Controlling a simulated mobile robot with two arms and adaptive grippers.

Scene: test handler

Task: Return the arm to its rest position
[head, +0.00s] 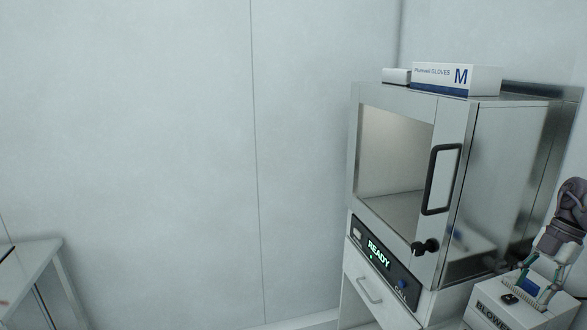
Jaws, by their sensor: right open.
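My right gripper (532,292) comes in at the right edge, pointing down with its fingers apart. It is over a white box marked "BLOWE…" (487,309), with the rest of the label cut off. A blue patch shows between the fingers; I cannot tell whether the fingertips touch the box or anything on it. My left gripper is out of view.
A steel test handler (483,190) with a window, a black handle (441,180) and a lit "READY" panel (379,255) stands close left of my right gripper. A glove box (440,78) lies on top. A table (42,250) is at lower left.

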